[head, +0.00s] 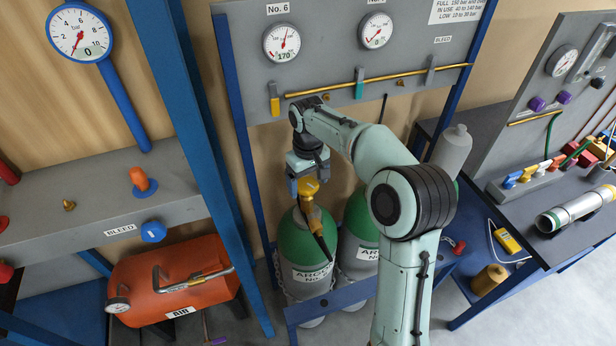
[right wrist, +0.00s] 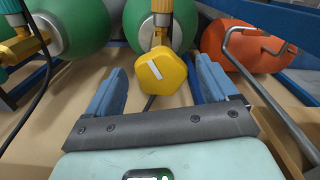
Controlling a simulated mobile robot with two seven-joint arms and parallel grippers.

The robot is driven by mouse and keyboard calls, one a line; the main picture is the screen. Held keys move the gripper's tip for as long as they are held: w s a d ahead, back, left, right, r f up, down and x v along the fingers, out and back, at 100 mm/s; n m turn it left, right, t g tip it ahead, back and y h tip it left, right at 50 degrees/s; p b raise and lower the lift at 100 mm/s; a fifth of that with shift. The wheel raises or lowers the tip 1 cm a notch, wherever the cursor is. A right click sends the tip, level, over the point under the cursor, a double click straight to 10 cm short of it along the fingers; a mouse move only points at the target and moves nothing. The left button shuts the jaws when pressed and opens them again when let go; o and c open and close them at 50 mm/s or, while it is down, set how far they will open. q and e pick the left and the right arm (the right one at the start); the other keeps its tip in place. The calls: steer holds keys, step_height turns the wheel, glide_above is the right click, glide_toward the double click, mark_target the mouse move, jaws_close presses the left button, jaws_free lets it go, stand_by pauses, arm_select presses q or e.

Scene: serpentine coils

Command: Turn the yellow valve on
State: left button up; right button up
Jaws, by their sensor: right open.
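A yellow valve knob (head: 308,187) sits on top of the left green gas cylinder, marked ARGON. In the right wrist view the yellow knob (right wrist: 165,72) has a rounded, many-sided face with a white stripe running slantwise. My right gripper (head: 302,178) is at the knob, coming from above and behind it. In the right wrist view the right gripper (right wrist: 160,68) is open, with one blue finger on each side of the knob. Gaps show between the knob and both fingers. My left gripper is in neither view.
A second green cylinder (head: 358,235) stands right beside the first. A grey panel (head: 335,75) with gauges and a brass pipe is behind. A blue post (head: 190,120) and an orange AIR tank (head: 170,280) are to the left. A bench with fittings is at right.

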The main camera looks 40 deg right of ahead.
mark_target(308, 185)
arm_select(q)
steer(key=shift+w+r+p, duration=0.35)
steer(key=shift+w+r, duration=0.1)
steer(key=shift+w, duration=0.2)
arm_select(e)
step_height(308, 185, up, 13)
steer(key=shift+r, duration=0.2)
